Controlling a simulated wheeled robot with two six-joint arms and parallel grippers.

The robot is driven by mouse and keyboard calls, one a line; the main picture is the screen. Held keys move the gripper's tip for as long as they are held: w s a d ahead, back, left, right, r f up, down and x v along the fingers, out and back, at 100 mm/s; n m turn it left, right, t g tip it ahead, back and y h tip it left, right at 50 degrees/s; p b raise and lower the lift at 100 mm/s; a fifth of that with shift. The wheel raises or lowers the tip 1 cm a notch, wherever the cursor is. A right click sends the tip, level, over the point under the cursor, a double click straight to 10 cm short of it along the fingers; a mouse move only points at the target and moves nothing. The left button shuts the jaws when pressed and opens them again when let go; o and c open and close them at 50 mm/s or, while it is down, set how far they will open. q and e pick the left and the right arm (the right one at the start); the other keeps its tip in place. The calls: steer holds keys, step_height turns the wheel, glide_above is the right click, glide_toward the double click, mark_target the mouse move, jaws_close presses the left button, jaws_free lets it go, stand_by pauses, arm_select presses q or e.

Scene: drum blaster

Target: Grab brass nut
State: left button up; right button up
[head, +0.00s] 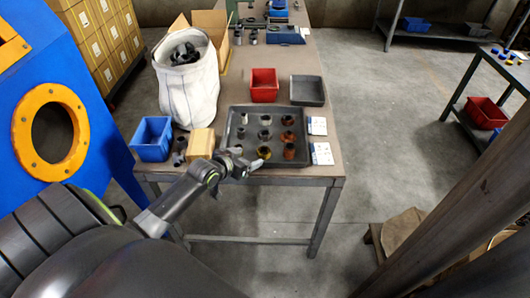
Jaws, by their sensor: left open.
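A dark grey tray (276,171) lies at the near end of the workbench with several small metal parts in rows. A yellowish, brass-coloured piece (265,153) sits in its front row, in the middle; it looks like the brass nut, but is too small to make out its shape. A reddish-brown part (289,152) stands just right of it. My left gripper (249,159) is open over the tray's front left corner, close to the left of the brass-coloured piece. I cannot tell whether they touch. My right gripper is out of view.
Left of the tray are a tan block (201,142), a blue bin (152,139) and a white sack (188,92). Behind it are a red bin (264,86) and an empty grey tray (307,91). White cards (321,153) lie at its right. A blue machine stands far left.

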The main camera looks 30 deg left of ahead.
arm_select(q)
glide_toward(267, 150)
steer(key=shift+x, duration=3.1)
steer(key=shift+f, duration=0.1)
steer(key=c, duration=1.2)
